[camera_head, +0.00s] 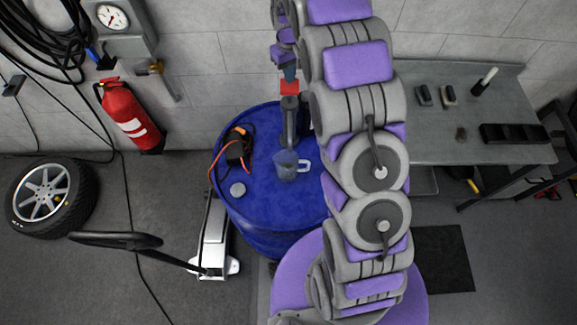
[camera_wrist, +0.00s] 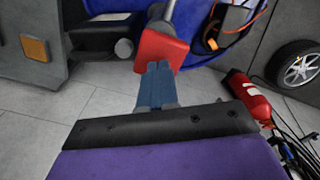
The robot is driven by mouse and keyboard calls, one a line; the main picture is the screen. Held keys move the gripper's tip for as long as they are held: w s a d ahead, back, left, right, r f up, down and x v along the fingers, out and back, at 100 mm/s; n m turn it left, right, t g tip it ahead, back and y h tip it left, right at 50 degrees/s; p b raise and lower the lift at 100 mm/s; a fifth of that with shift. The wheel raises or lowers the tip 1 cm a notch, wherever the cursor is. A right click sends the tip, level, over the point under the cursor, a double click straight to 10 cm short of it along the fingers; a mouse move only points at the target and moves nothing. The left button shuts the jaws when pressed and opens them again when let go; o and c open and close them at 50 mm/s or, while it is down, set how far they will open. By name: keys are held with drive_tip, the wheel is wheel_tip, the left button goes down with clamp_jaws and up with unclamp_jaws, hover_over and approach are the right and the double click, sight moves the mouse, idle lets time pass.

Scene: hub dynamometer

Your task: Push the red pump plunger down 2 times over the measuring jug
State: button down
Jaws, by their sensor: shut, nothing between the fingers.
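The red pump plunger (camera_head: 290,87) tops a grey pump (camera_head: 291,118) on the blue drum (camera_head: 240,150). The clear measuring jug (camera_head: 286,165) stands on the drum lid near the pump, handle to the right. My gripper (camera_head: 290,76) is shut and empty, pointing down just above the plunger. In the wrist view my blue fingertips (camera_wrist: 159,65) overlap the near part of the red plunger (camera_wrist: 163,45). I cannot tell whether they touch it. The jug is not visible in the wrist view.
A black and orange device (camera_head: 237,150) with an orange cable and a round grey cap (camera_head: 238,189) lie on the drum. A grey workbench (camera_head: 440,140) stands right. A fire extinguisher (camera_head: 130,115), a wheel (camera_head: 50,197) and a floor jack (camera_head: 213,245) are left.

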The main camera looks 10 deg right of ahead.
idle(0.4)
wheel_tip(320, 180, up, 6)
drive_tip(key=shift+f+p, duration=0.1)
drive_tip(key=shift+p, duration=0.3)
idle(0.7)
drive_tip(key=s+m+b, duration=0.2)
drive_tip(key=s+b, duration=0.9)
drive_tip(key=s, duration=1.1)
drive_tip(key=s+f+m+g+b, duration=0.1)
drive_tip(key=s+f+b, duration=0.3)
drive_tip(key=s, duration=0.7)
drive_tip(key=s+f+b, duration=0.4)
drive_tip(key=s+f, duration=0.3)
drive_tip(key=s, duration=0.5)
drive_tip(key=shift+m+g, duration=0.4)
